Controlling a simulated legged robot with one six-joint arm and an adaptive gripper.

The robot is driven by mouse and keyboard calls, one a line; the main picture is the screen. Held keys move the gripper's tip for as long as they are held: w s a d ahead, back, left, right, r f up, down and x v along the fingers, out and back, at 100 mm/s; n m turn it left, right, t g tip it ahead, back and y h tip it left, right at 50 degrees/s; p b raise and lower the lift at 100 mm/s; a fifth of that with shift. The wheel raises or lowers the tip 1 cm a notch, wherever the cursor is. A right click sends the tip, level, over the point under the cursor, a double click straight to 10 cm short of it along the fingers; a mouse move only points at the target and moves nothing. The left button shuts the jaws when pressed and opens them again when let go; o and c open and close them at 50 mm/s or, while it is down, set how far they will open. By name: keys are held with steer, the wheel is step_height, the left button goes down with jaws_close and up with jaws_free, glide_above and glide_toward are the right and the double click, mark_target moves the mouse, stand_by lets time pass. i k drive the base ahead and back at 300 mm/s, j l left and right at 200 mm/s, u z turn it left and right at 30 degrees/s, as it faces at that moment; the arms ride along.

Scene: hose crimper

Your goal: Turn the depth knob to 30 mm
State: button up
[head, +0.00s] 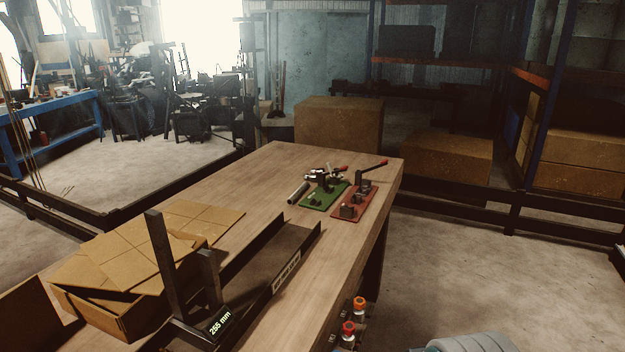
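A small dark display (221,322) at the front of the bench glows with a reading that looks like 255 or 256 mm. It sits at the foot of a dark upright frame (165,265). An orange-topped knob (359,303) and a red-topped knob (348,328) stand on a dark unit at the bench's right edge. I cannot tell which part is the depth knob, and no 30 mm mark is readable. My gripper is not in view. A grey rounded part at the bottom edge looks like my own arm.
The wooden bench (250,205) carries a green-based clamp tool (324,195), a red-based lever tool (354,203), a metal cylinder (298,192) and a long dark channel (270,265) with a label. An open cardboard box (130,310) is at left. Floor right of the bench is clear.

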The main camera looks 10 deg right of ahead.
mark_target(335, 180)
steer(key=i+l+z, duration=0.3)
steer(key=i+z, duration=0.15)
steer(key=i, duration=0.15)
steer(key=i+l+z, duration=0.1)
steer(key=i+z, duration=0.35)
steer(key=i, duration=0.2)
steer(key=i+u, duration=0.2)
steer(key=i, duration=0.25)
steer(key=i+l+u, duration=0.2)
steer(key=i, duration=0.25)
steer(key=i+l+u, duration=0.15)
steer(key=i, duration=0.3)
steer(key=i+l+u, duration=0.25)
steer(key=i+j, duration=0.05)
steer(key=j, duration=0.05)
